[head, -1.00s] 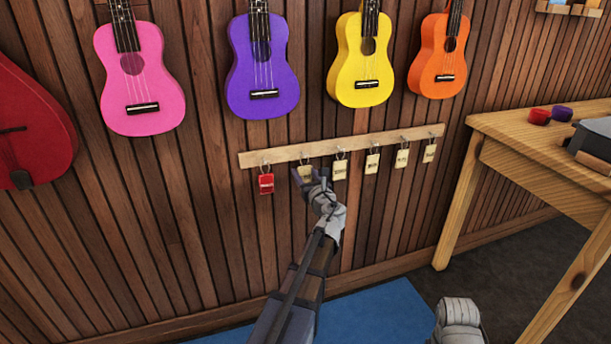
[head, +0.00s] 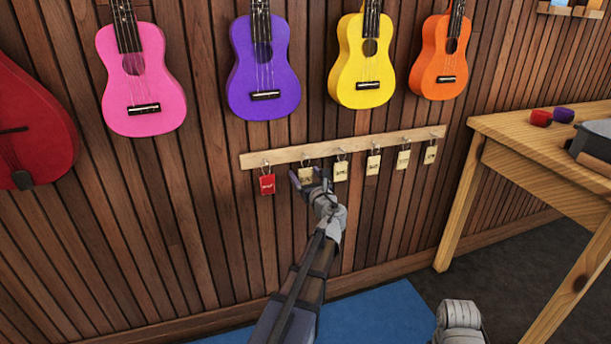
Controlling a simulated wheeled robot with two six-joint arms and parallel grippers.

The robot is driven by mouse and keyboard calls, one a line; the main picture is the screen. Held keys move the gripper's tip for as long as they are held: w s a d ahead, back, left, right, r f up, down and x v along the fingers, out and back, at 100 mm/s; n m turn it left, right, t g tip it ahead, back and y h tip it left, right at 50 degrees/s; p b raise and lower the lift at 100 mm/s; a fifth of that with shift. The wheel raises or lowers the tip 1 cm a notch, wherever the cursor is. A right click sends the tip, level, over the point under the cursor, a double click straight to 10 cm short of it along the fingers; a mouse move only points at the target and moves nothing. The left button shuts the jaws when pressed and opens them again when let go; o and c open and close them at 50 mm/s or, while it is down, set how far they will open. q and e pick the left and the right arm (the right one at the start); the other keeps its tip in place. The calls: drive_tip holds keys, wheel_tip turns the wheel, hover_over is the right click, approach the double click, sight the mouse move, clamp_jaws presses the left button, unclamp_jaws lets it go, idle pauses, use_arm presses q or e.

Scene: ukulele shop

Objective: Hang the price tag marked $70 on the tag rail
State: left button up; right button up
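A pale wooden tag rail (head: 400,139) with a row of hooks is fixed to the slatted wall. A red tag (head: 267,185) hangs at its left end. Several cream tags hang to the right, including one at the third hook (head: 341,171). Their print is too small to read, so I cannot tell which says $70. My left gripper (head: 309,179) is at the second hook, its fingers apart on either side of a cream tag (head: 306,174) that hangs below the rail.
Pink (head: 141,80), purple (head: 264,68), yellow (head: 361,62) and orange (head: 443,58) ukuleles hang above the rail. A wooden table (head: 545,135) stands at the right with small red and purple items. A blue mat (head: 375,313) lies on the floor.

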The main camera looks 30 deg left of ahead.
use_arm(q)
drive_tip(key=shift+o, duration=0.3)
drive_tip(key=v, duration=0.7)
drive_tip(key=shift+s+d, duration=0.25)
drive_tip(key=x, duration=0.7)
drive_tip(key=shift+w+a, duration=0.15)
drive_tip(key=shift+w, duration=0.1)
drive_tip(key=shift+w+a+r, duration=0.1)
drive_tip(key=shift+a, duration=0.05)
drive_tip(key=shift+s+r, duration=0.15)
drive_tip(key=shift+s, duration=0.05)
